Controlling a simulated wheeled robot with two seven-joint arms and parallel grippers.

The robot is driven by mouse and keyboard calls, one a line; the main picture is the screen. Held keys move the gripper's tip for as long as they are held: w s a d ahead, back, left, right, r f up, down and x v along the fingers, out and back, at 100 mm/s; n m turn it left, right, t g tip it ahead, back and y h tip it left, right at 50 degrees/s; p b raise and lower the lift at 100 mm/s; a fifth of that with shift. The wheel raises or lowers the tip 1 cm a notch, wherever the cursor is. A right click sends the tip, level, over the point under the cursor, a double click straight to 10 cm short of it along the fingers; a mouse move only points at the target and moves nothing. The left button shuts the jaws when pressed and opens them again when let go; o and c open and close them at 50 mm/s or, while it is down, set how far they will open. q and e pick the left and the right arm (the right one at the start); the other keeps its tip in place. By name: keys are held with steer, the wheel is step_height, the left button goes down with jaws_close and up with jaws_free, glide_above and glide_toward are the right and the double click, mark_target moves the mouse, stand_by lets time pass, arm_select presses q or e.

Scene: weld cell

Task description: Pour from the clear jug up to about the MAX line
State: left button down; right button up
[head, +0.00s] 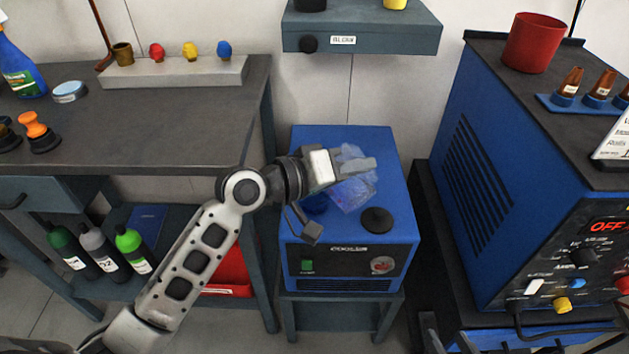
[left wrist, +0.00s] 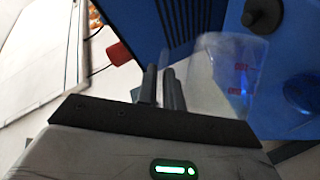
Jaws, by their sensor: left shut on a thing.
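My left gripper (head: 362,164) is shut on the clear jug (head: 352,192), which it holds above the blue cooler (head: 402,188). The jug is see-through with a bluish tint and looks tilted. In the left wrist view, the jug (left wrist: 205,75) stands beyond the two dark fingers (left wrist: 161,88). A dark blue round part (head: 315,203) is on the cooler's top, left of the jug. No MAX line is readable. My right gripper is not in view.
A black round cap (head: 377,220) is on the cooler's top, right of the dark blue part. A large blue welder (head: 470,170) stands to the right, with a red cup (head: 536,43) on it. A grey workbench (head: 150,125) is at left. A shelf (head: 365,35) hangs behind the cooler.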

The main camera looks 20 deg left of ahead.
arm_select(q)
steer(key=shift+a+r, duration=0.1)
steer(key=shift+w+a+n+b, duration=0.2)
steer(key=shift+n+b, duration=0.2)
steer(key=shift+b, duration=0.15)
arm_select(e)
steer(key=shift+f, duration=0.35)
arm_select(q)
steer(key=shift+s+d, duration=0.1)
steer(key=shift+d, duration=0.05)
steer(key=shift+s+d, duration=0.15)
steer(key=shift+d, duration=0.1)
steer(key=shift+h, duration=0.3)
steer(key=shift+w+a+r+n+b, duration=0.3)
steer(key=shift+a+r+n, duration=0.3)
steer(key=shift+n, duration=0.2)
arm_select(e)
steer(key=shift+w, duration=0.2)
stand_by(3.2)
